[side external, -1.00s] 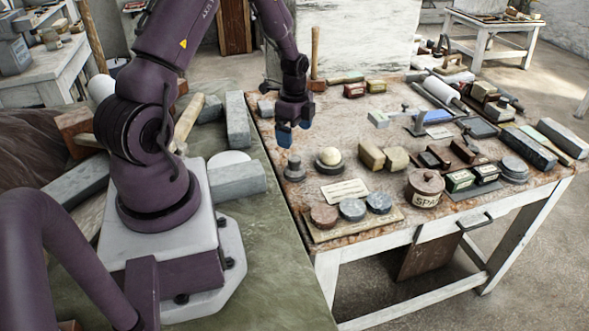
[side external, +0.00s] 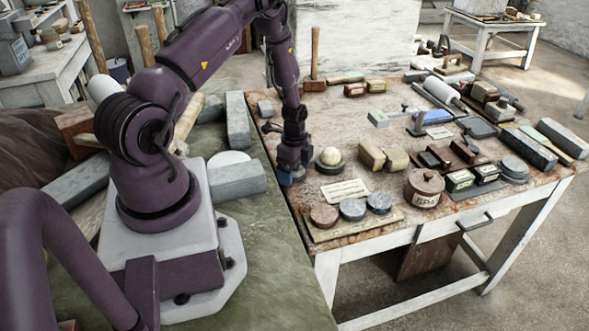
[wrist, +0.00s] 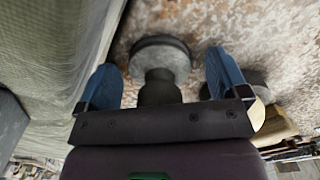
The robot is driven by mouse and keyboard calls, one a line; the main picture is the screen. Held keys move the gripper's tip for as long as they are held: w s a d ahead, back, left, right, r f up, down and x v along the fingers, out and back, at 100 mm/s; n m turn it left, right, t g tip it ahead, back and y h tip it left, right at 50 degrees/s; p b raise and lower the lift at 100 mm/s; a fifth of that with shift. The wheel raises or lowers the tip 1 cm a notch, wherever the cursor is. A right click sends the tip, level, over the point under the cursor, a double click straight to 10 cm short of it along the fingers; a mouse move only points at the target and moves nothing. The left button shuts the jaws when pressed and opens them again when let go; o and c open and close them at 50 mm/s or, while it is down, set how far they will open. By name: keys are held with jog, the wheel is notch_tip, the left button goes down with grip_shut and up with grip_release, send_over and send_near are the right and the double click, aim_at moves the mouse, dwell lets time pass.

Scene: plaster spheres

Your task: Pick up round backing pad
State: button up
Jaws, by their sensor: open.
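The round backing pad (wrist: 160,54) shows in the wrist view as a grey disc with a narrower knob below it in the picture. My gripper (wrist: 163,80) is open, with one blue finger on each side of the pad and a visible gap at both sides. In the side view my gripper (side external: 291,178) points down at the table's near left edge, over the pad's place, and hides the pad there. I cannot tell the exact height of the fingertips against the knob.
A pale ball (side external: 330,156) in a dark dish stands close to the right of my gripper. A board with three round discs (side external: 352,208) and a paper card (side external: 345,190) lie in front. A lidded pot (side external: 425,188) stands farther right. The table edge is close on the left.

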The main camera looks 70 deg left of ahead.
jog(key=c, duration=1)
jog(key=shift+r, duration=0.1)
notch_tip(320, 180, up, 10)
